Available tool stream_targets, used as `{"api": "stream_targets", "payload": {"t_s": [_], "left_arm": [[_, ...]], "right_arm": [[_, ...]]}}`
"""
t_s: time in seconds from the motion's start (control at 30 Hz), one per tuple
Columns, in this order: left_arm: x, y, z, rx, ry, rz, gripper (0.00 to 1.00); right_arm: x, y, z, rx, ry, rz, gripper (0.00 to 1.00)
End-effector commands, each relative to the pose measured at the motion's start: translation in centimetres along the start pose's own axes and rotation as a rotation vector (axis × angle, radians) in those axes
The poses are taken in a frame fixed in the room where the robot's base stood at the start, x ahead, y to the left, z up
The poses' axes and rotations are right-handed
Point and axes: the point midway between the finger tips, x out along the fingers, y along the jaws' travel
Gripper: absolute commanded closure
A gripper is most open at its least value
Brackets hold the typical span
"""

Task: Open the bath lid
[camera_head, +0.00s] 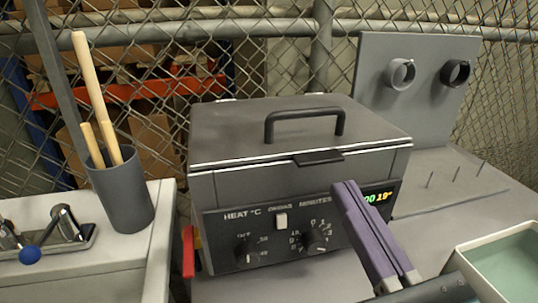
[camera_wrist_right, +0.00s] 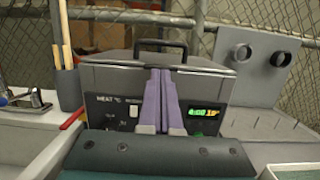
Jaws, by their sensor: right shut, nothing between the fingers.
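The grey bath has its lid (camera_head: 230,125) down flat on top, with a black arched handle (camera_head: 303,122) and a small dark tab (camera_head: 318,158) at the front edge. In the right wrist view the lid (camera_wrist_right: 110,77) and handle (camera_wrist_right: 160,46) also show. My right gripper (camera_head: 347,188) has purple fingers, shut and empty, in front of the control panel (camera_head: 270,235), just below and right of the tab. Its fingers (camera_wrist_right: 160,76) point at the lid's front in the wrist view. They hide part of the panel. I cannot see my left gripper.
A grey cup (camera_head: 122,190) with wooden sticks stands on the white counter at left, near a tap (camera_head: 66,222). A grey upright panel (camera_head: 425,110) with two round holders stands right of the bath. A pale tray (camera_head: 505,262) is at lower right. A chain-link fence is behind.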

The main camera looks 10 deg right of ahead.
Motion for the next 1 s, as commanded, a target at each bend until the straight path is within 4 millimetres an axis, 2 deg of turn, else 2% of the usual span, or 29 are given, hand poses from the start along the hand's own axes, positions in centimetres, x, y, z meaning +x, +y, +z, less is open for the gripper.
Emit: {"api": "stream_targets", "payload": {"t_s": [0.17,0.4,0.6,0.73,1.0], "left_arm": [[-0.8,0.0,-0.3,0.0,0.002,0.001,0.5],[-1.6,0.1,-0.6,-0.006,0.004,0.005,0.5],[-1.8,0.2,-0.7,-0.011,0.005,0.009,0.5],[-1.8,0.2,-0.8,-0.011,0.005,0.009,0.5],[-1.8,0.2,-0.7,-0.01,0.005,0.008,0.5]], "right_arm": [[2.2,-0.1,0.5,0.006,-0.008,-0.006,1.0],[6.7,-0.1,0.5,0.003,-0.008,-0.004,1.0],[9.1,-0.1,0.4,0.004,-0.005,-0.003,1.0],[9.8,-0.1,0.3,0.003,-0.004,-0.003,1.0],[9.9,-0.1,0.2,0.003,-0.003,-0.002,1.0]]}}
